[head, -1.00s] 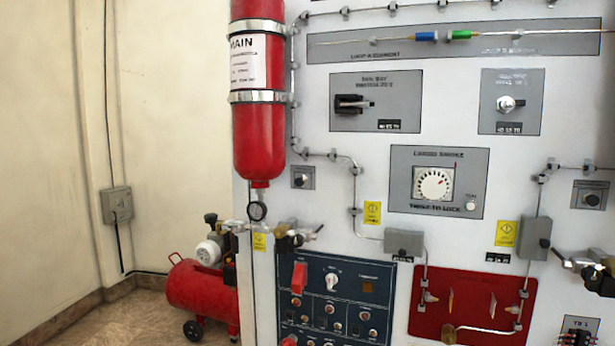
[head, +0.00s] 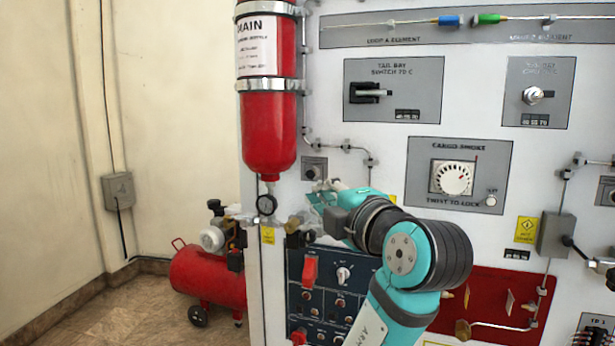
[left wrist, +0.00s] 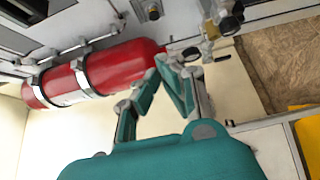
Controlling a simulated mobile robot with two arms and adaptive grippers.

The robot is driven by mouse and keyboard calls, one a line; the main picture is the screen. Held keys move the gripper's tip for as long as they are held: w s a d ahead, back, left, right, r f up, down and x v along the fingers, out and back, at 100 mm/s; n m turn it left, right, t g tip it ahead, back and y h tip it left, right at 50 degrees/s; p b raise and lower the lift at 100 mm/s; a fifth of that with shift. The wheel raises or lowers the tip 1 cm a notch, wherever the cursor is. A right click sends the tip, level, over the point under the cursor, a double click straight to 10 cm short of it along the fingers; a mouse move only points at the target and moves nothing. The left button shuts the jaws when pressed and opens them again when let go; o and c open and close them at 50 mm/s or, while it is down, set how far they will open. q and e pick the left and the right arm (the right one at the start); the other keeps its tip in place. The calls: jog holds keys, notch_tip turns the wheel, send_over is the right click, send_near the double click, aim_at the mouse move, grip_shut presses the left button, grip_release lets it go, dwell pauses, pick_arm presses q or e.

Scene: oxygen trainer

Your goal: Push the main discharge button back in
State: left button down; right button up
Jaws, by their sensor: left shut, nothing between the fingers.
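The small grey plate (head: 314,168) with a dark round button sits on the white panel, right of the lower end of the red MAIN bottle (head: 268,130). I take this as the main discharge button; how far it stands out is too small to tell. My left gripper (head: 318,190) is shut and empty, just below the plate in the head view, with a gap between them in the picture. In the left wrist view its fingertips (left wrist: 163,62) meet near the bottle's rounded end. My right gripper is not in view.
A pressure gauge (head: 266,204) and brass valve fittings (head: 298,232) stand close to the gripper's left and below. A dark blue switch panel (head: 322,300) lies under it. A cargo smoke dial (head: 452,180) is to the right. A red compressor (head: 205,275) stands on the floor at left.

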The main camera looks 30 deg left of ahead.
aim_at(311, 174)
pick_arm(q)
jog(key=w+p+x, duration=0.1)
jog(key=p+x, duration=0.1)
jog(key=x, duration=0.2)
jog(key=d+p+x, duration=0.1)
jog(key=p+x, duration=0.1)
jog(key=x, duration=0.2)
jog(key=w+p+x, duration=0.1)
jog(key=p+x, duration=0.1)
jog(key=x, duration=0.3)
jog(key=shift+w+d, duration=0.25)
jog(key=shift+d, duration=0.1)
